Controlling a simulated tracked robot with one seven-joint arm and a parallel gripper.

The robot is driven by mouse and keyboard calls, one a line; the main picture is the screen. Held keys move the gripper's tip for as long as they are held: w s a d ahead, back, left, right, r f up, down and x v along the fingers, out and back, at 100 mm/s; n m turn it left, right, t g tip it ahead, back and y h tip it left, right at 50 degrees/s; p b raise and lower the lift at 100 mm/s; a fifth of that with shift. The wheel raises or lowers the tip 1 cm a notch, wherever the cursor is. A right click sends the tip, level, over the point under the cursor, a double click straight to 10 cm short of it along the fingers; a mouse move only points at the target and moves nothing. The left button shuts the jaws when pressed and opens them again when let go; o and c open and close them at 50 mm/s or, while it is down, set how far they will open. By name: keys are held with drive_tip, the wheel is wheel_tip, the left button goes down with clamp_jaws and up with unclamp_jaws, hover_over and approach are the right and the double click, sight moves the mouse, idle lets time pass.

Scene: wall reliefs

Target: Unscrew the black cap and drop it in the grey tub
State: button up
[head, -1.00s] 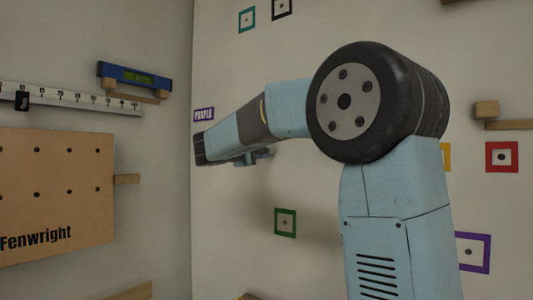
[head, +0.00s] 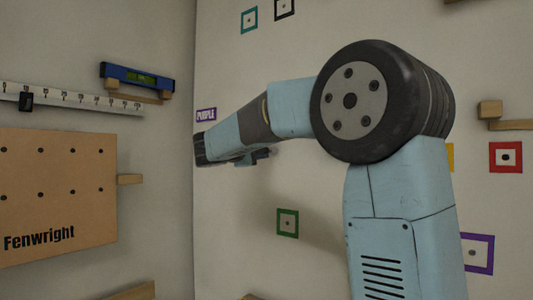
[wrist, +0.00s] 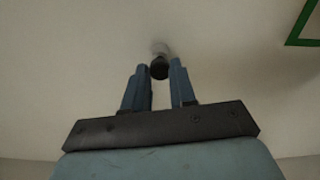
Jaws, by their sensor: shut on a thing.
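The black cap (wrist: 159,68) shows in the wrist view as a small dark round piece between the fingertips of my gripper (wrist: 159,76). My gripper is shut on it. A pale grey stub shows just beyond the cap, against the wall; whether the cap is still on it I cannot tell. In the head view my arm reaches left to the wall, and the cap is hidden behind it. The grey tub is in neither view.
A green square marker (head: 288,223) is on the wall below my arm. A purple label (head: 206,115) is just above my wrist. On the left wall are a pegboard (head: 60,190), a white ruler (head: 75,100) and a blue level (head: 137,78). A wooden ledge (head: 490,110) is at right.

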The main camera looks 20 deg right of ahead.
drive_tip(key=shift+v, duration=2.05)
drive_tip(key=shift+v, duration=0.8)
idle(0.6)
